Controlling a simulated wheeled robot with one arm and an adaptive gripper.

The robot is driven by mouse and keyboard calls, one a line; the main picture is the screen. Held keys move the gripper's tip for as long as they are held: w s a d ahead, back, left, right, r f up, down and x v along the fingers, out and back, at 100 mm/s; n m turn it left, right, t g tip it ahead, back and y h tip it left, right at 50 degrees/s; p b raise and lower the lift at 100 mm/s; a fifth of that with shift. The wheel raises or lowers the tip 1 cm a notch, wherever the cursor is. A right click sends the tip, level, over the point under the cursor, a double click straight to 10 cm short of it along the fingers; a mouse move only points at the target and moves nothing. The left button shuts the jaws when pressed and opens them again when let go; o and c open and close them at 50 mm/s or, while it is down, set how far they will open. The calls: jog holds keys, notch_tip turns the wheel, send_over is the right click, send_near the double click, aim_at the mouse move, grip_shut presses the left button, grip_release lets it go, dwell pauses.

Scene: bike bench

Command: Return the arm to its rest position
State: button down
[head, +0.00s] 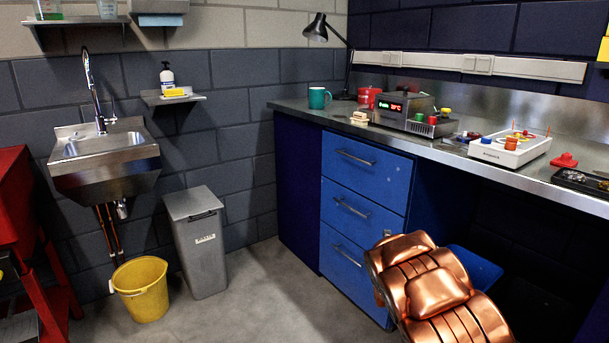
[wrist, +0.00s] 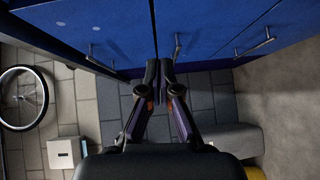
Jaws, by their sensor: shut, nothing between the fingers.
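My gripper (wrist: 159,78) shows in the wrist view, with its two dark fingers together at the tips and nothing between them. It points toward the blue drawer unit (wrist: 205,28), whose handles show across the top of that view. I cannot tell the exact gap between the fingertips and the drawers. The gripper is not visible in the head view, where the same drawer unit (head: 364,183) stands under the workbench with its drawers shut.
The steel bench top (head: 310,112) carries a teal mug (head: 318,97), a soldering station (head: 403,110) and a white tray (head: 509,149). A grey bin (head: 198,245) and a yellow bucket (head: 141,291) stand left. A wheel (wrist: 22,98) shows in the wrist view. Some floor is clear.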

jog(key=s+a+r+m+g+p, duration=0.2)
jog(key=s+r+m+g+p, duration=0.6)
jog(key=s+r+p, duration=0.75)
jog(key=s+a+r+m+g+y+p, duration=0.1)
jog(key=s+r, duration=0.5)
jog(key=s, duration=0.9)
jog(key=s+a+r+m+g+y+p, duration=0.1)
jog(key=s+a+r+m+g+p, duration=0.2)
jog(key=s, duration=1.3)
jog(key=s+a+r+m+g+y+p, duration=0.2)
jog(key=s+a+r+g+p, duration=0.4)
jog(key=s, duration=0.9)
notch_tip(320, 180, up, 5)
jog(key=a+p, duration=0.1)
jog(key=p, duration=0.2)
jog(key=shift+s+a+m+p, duration=0.3)
jog(key=shift+s+a+p, duration=0.05)
jog(key=shift+s+p, duration=0.05)
